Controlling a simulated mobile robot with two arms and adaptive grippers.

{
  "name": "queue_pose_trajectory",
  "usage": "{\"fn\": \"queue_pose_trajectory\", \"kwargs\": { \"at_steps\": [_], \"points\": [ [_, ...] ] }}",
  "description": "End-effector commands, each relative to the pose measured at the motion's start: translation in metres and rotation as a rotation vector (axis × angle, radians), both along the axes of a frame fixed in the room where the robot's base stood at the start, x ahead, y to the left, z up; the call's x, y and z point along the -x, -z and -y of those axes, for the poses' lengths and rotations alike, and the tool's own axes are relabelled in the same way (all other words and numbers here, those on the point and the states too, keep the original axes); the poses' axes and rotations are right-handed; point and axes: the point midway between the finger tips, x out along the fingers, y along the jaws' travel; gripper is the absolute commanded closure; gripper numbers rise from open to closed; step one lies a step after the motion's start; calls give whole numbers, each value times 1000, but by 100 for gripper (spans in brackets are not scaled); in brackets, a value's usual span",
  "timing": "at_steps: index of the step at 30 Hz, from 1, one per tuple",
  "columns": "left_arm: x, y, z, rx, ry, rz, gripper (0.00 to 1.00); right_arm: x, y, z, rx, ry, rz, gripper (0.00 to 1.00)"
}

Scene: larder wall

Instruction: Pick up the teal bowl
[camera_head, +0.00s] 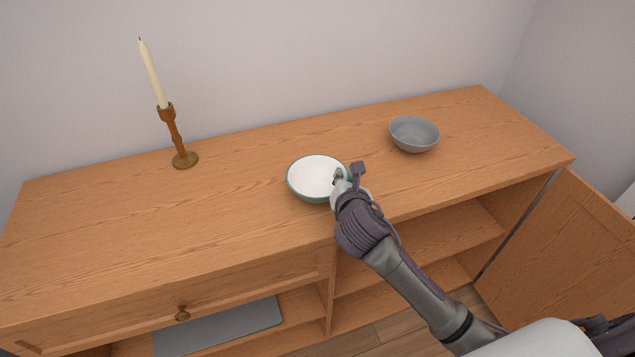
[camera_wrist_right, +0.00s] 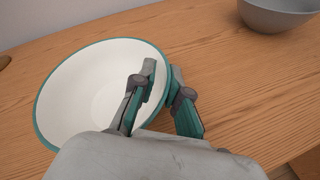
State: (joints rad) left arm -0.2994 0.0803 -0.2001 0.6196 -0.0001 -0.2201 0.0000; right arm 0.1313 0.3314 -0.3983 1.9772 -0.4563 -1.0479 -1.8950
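The teal bowl (camera_head: 312,177), white inside with a teal rim and outside, stands upright on the wooden cabinet top, near its front edge. It fills the left of the right wrist view (camera_wrist_right: 85,95). My right gripper (camera_head: 349,173) is at the bowl's right side. Its fingers (camera_wrist_right: 160,77) straddle the rim, one over the inside and one outside, with a gap between them. I cannot tell whether either finger touches the bowl. The gripper covers a small part of the right rim. My left gripper is not in view.
A grey bowl (camera_head: 414,134) stands to the right, behind my right gripper. A candle in a wooden holder (camera_head: 175,135) stands at the back left. The cabinet top (camera_head: 110,235) is clear at left. An open door (camera_head: 575,250) hangs at the right.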

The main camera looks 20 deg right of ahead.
Motion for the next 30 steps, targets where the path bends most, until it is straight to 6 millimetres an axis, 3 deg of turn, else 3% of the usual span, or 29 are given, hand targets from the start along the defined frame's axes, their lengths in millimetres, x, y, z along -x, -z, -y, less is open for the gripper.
{"fn": "queue_pose_trajectory", "kwargs": {
  "at_steps": [17, 23, 27, 30],
  "points": [
    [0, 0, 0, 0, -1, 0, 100, 0, -3, 0, 1, 0, 3, 100],
    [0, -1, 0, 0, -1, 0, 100, -1, -21, 1, 1, 0, 7, 100],
    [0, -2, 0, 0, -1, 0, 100, -1, -46, 1, 1, 0, 10, 100],
    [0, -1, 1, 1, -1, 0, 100, 5, -57, 25, 7, 3, 6, 100]
  ]
}}
